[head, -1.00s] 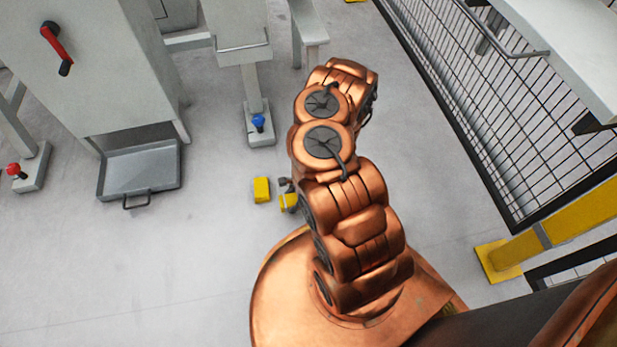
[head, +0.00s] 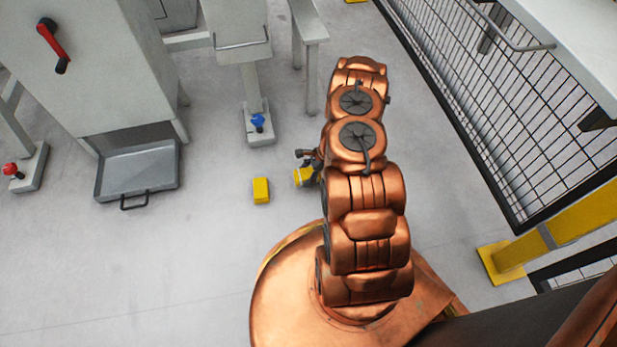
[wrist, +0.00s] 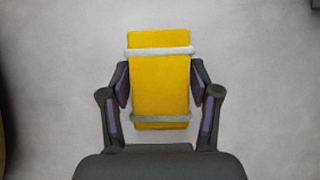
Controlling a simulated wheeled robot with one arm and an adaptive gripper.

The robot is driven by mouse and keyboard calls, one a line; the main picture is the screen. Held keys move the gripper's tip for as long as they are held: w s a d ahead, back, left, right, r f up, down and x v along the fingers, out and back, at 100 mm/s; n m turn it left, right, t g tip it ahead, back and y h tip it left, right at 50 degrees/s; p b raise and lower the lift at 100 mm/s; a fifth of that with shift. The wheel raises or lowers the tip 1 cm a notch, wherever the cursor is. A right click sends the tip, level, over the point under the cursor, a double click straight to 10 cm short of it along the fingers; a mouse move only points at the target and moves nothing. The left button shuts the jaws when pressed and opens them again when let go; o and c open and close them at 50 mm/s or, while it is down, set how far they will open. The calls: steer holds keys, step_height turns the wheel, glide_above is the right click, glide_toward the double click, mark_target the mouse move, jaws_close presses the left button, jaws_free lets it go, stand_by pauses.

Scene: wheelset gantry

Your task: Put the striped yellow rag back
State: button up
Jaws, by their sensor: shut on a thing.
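The striped yellow rag (wrist: 160,85) is a yellow block-like shape with two pale grey bands across it, seen in the wrist view. My gripper (wrist: 160,90) is shut on it, with one dark finger at each side. In the head view the rag (head: 302,177) shows as a small yellow patch left of my arm, with part of my gripper (head: 309,162) beside it. My arm hides the rest of the gripper. The floor shows behind the rag; its exact height cannot be told.
A plain yellow block (head: 261,190) lies on the floor left of the rag. A grey tray (head: 138,172) sits below a cabinet with a red handle (head: 53,46). A post with a blue knob (head: 257,122) stands ahead. A mesh fence (head: 500,110) borders the right. The floor at lower left is clear.

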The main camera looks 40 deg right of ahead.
mark_target(308, 177)
steer(key=shift+w+d+f, duration=0.1)
steer(key=shift+w+d, duration=0.25)
steer(key=shift+d, duration=0.25)
steer(key=shift+f, duration=0.15)
steer(key=shift+f+b, duration=0.95)
steer(key=shift+f, duration=0.65)
steer(key=shift+f, duration=0.15)
steer(key=o, duration=1)
